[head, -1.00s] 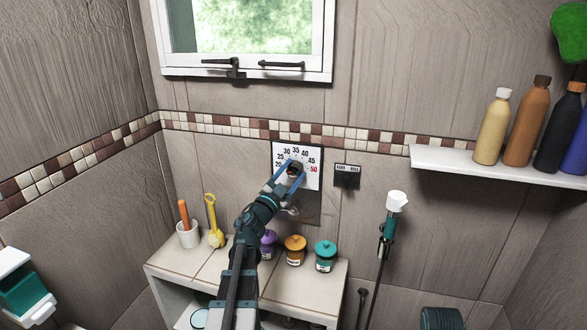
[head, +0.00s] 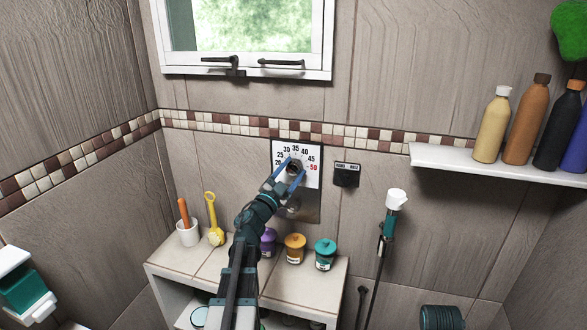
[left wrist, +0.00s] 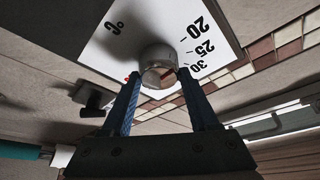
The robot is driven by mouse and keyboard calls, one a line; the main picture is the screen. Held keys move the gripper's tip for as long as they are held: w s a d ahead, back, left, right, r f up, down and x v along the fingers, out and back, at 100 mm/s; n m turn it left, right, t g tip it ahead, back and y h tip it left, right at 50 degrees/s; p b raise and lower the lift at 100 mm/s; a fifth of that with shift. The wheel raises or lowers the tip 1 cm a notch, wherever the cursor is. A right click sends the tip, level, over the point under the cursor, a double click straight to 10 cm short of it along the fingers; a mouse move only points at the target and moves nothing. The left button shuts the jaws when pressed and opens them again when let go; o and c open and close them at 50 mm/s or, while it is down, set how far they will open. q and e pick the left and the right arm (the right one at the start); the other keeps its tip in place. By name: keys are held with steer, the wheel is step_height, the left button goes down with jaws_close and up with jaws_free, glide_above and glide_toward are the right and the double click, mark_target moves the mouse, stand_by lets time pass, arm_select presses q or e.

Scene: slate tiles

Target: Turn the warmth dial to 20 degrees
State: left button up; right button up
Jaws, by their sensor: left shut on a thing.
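The warmth dial is a white plate (head: 280,150) on the back wall, with numbers around a round knob (head: 295,165). In the head view 25 to 45 run over the top in black, with 50 in red at the right. My left gripper (head: 296,170) is shut on the knob, one finger on each side. In the left wrist view the metallic knob (left wrist: 158,62) sits between the fingertips, near the printed 20, 25 and 30. The fingers cover part of the dial, and I cannot tell which number the knob points to. My right gripper is not in view.
A small dark labelled box (head: 346,175) is right of the dial. A hand shower (head: 396,200) hangs farther right. A shelf (head: 480,165) with bottles is at right.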

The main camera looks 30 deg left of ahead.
arm_select(q)
steer(key=shift+a+y, duration=0.4)
steer(key=shift+a, duration=0.15)
steer(key=o, duration=1.3)
steer(key=shift+s+a, duration=0.1)
steer(key=shift+a, duration=0.1)
steer(key=shift+o, duration=0.2)
steer(key=shift+d, duration=0.15)
steer(key=shift+d, duration=0.1)
steer(key=shift+s+f, duration=0.1)
steer(key=shift+s, duration=0.2)
steer(key=r+b+v, duration=0.1)
steer(key=b+v, duration=0.2)
steer(key=v, duration=1)
steer(key=shift+s, duration=0.1)
